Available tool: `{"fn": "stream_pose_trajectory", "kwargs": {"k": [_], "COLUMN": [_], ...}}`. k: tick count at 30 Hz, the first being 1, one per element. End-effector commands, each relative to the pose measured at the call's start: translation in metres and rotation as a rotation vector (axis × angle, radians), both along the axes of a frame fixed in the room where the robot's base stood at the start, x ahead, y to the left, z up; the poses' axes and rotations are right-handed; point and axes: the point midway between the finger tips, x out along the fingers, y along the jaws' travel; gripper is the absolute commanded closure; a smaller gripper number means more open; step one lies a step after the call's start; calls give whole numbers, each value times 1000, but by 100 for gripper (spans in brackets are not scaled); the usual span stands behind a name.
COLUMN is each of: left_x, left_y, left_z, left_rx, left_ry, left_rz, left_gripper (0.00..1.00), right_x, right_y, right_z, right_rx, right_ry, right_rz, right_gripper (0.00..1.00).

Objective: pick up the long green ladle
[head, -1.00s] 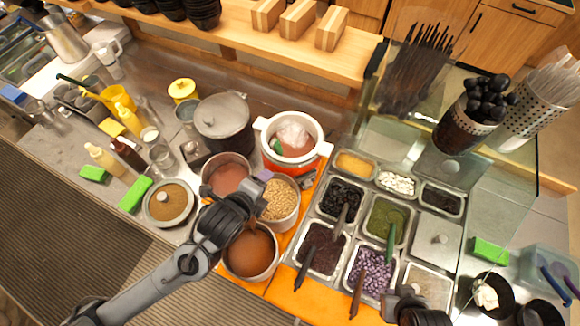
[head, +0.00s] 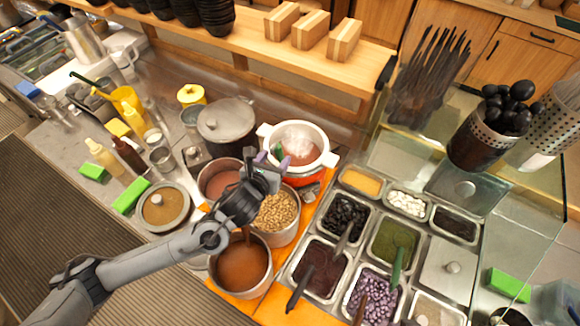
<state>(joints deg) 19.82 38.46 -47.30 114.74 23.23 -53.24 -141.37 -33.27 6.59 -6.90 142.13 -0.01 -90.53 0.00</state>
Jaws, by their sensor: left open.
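A green handle piece (head: 278,149) shows at the left inside of the white-rimmed orange pot (head: 325,160); I take it for the long green ladle, most of which is hidden. My left gripper (head: 272,164) is open and empty, just in front of that pot's left side and near the green piece. It appears apart from it, though the gap is hard to judge. Another green-handled spoon (head: 397,266) rests in the green topping tray (head: 376,240). My right gripper is not clearly visible.
Open pots of brown liquid (head: 241,268) and beans (head: 276,212) stand under my left arm. A lidded grey pot (head: 226,124) is left of the orange pot. Topping trays with spoons fill the right, beside a glass guard. A wooden shelf (head: 270,45) runs behind.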

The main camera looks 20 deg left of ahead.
Motion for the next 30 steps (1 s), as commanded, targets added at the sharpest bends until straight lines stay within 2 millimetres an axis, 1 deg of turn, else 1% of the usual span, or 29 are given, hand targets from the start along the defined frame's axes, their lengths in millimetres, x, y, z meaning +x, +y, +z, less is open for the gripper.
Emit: {"fn": "stream_pose_trajectory", "kwargs": {"k": [8,14,18,22,28,29,30], "left_x": [15,37,50,55,55,55,55], "left_y": [-1,-2,-2,-2,-2,-2,-2], "left_z": [-5,-14,-21,-23,-23,-23,-23], "left_rx": [-2,-5,-4,-3,-2,-2,-2], "left_ry": [1,2,1,1,1,1,1], "left_rz": [1,2,1,1,1,1,1], "left_gripper": [42,42,42,42,42,44,50], "right_x": [0,0,0,0,0,0,0], "right_y": [0,-1,-2,-2,-2,-2,-2], "right_z": [5,12,13,13,13,13,13], "right_rx": [-1,-5,-9,-9,-9,-9,-8], "right_ry": [0,0,0,0,0,0,0], "right_rz": [1,4,5,5,5,4,5], "right_gripper": [100,100,100,100,100,100,100]}}
